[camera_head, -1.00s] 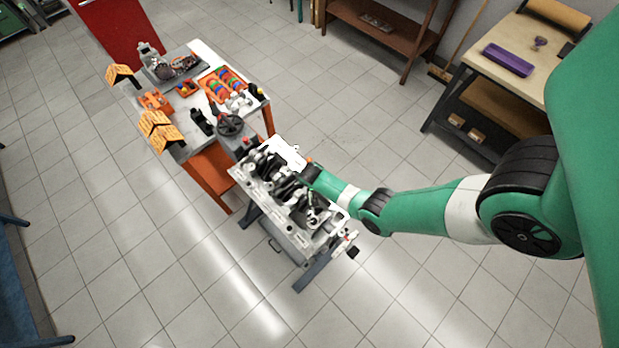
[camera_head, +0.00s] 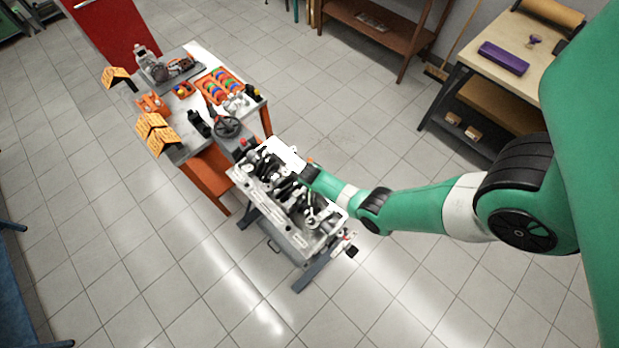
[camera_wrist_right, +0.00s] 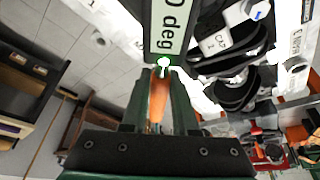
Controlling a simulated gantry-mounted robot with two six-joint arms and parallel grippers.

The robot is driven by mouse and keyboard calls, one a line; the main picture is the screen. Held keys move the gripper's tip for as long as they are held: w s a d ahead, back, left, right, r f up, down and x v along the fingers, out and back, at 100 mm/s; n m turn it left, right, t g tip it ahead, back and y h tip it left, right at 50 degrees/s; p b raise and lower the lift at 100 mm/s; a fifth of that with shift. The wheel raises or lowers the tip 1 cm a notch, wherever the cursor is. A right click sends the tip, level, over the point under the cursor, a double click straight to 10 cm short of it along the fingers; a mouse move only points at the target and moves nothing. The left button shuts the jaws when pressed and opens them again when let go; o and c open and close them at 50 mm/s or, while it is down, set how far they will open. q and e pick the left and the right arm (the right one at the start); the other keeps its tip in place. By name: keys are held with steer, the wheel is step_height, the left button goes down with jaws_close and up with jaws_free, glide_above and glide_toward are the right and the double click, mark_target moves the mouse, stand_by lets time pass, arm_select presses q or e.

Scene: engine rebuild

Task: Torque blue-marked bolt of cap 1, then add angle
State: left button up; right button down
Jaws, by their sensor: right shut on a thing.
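My right gripper (camera_wrist_right: 160,98) is shut on the orange handle (camera_wrist_right: 157,92) of a tool, seen in the right wrist view. A small blue mark (camera_wrist_right: 258,14) shows near the top right. In the head view the right gripper (camera_head: 309,173) is over the right side of the engine block (camera_head: 290,230). The tool's working end is hidden. My left gripper is out of view.
The block sits on a grey stand (camera_head: 262,236). A wooden bench with a purple case (camera_head: 503,58) stands at the right. The floor around is clear.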

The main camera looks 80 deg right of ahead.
steer(key=shift+s+d+m, duration=0.1)
steer(key=shift+s+m, duration=0.2)
steer(key=shift+s, duration=0.15)
stand_by(1.0)
steer(key=shift+w+a+n+t+b, duration=0.2)
steer(key=shift+w+n, duration=0.3)
steer(key=shift+w, duration=0.2)
steer(key=shift+w+a+n+t+b, duration=0.1)
steer(key=shift+w+a+n, duration=0.15)
steer(key=shift+w+n, duration=0.35)
steer(key=shift+w+a+n+t+b, duration=0.1)
steer(key=shift+w+a+n+b, duration=0.1)
steer(key=shift+w+n, duration=0.4)
stand_by(1.3)
steer(key=shift+w+r+p, duration=0.2)
steer(key=shift+r+p, duration=0.7)
steer(key=shift+r, duration=0.15)
stand_by(2.3)
